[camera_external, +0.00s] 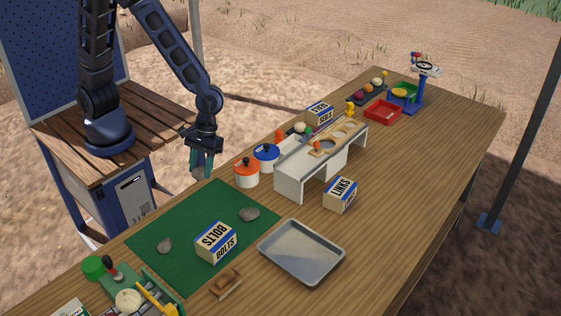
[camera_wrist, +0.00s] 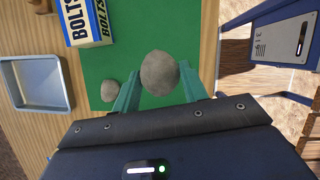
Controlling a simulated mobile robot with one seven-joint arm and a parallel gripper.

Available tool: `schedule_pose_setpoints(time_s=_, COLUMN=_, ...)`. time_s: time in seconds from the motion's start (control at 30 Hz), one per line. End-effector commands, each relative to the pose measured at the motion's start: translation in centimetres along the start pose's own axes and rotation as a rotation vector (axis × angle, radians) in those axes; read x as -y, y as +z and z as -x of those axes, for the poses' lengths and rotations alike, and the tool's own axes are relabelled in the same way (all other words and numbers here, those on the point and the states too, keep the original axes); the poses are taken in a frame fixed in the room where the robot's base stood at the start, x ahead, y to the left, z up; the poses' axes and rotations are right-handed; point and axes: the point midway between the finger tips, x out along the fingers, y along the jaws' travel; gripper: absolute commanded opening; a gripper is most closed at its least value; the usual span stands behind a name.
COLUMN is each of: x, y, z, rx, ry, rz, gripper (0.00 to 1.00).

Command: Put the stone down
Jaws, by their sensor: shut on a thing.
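My gripper (camera_external: 202,168) hangs above the table edge by the far side of the green mat (camera_external: 205,208), pointing down. In the wrist view its teal fingers are shut on a rounded grey stone (camera_wrist: 159,73), held above the mat. Two other grey stones lie on the mat, one at the right (camera_external: 250,214) and one at the left (camera_external: 165,246). The wrist view shows one stone on the mat (camera_wrist: 109,91).
A BOLTS box (camera_external: 216,242) stands on the mat's near side. A metal tray (camera_external: 301,252) lies right of the mat. Orange-lidded (camera_external: 246,172) and blue-lidded (camera_external: 266,156) pots stand close to the gripper's right. Much of the mat between the stones is bare.

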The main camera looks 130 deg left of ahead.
Motion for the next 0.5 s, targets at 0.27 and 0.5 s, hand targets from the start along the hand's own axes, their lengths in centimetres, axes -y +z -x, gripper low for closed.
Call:
schedule_pose_setpoints(time_s=0.27, x=-0.1, y=2.0, z=4.8, rx=0.000, ry=0.003, rz=-0.002, gripper=0.15)
schedule_pose_setpoints(time_s=0.5, x=-0.7, y=2.7, z=6.5, rx=0.000, ry=0.000, rz=-0.002, gripper=0.15)
